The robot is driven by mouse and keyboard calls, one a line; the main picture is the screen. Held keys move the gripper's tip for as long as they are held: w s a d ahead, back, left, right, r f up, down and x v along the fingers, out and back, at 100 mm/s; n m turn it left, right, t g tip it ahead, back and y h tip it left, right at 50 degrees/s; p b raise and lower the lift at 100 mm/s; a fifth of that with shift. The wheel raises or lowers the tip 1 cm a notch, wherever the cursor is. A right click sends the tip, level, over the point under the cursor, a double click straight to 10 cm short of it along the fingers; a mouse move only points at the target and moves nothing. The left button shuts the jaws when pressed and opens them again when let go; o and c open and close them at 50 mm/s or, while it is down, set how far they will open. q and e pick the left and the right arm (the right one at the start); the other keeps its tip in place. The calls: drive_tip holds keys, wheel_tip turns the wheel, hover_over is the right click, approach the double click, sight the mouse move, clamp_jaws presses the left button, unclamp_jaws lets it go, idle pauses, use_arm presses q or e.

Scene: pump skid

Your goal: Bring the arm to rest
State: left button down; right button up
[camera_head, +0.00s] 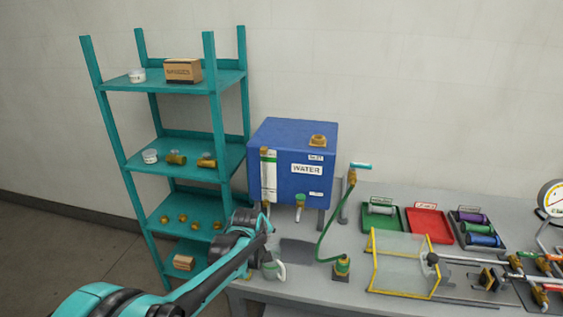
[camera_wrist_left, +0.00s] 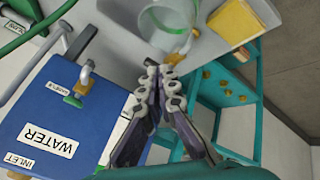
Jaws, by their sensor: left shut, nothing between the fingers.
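My left arm (camera_head: 205,283) reaches in from the lower left of the head view, its far end in front of the gap between the teal shelf and the blue water tank (camera_head: 292,170). My left gripper (camera_wrist_left: 160,74) is shut and empty, its fingers together in the left wrist view. The tank (camera_wrist_left: 45,125) fills the left of that view, beside the fingers. A clear cup-like vessel (camera_wrist_left: 168,25) lies beyond the fingertips; whether they touch it I cannot tell. My right gripper is not in view.
A teal shelf (camera_head: 178,138) with brass fittings stands left of the tank. On the grey bench are a small jug (camera_head: 270,270), a green hose (camera_head: 325,235), a yellow-framed clear guard (camera_head: 402,262), a red tray (camera_head: 428,222) and brass pipework at the right.

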use_arm(q)
drive_tip(key=s+a+m+b, duration=0.1)
drive_tip(key=s+a+m, duration=0.2)
drive_tip(key=s, duration=1.3)
drive_tip(key=s+a+m+b, duration=0.1)
drive_tip(key=s+a+m, duration=0.3)
drive_tip(key=s, duration=1.1)
drive_tip(key=shift+s+a+m+y+b, duration=0.3)
drive_tip(key=shift+s+a+y+b, duration=0.1)
drive_tip(key=shift+a, duration=0.25)
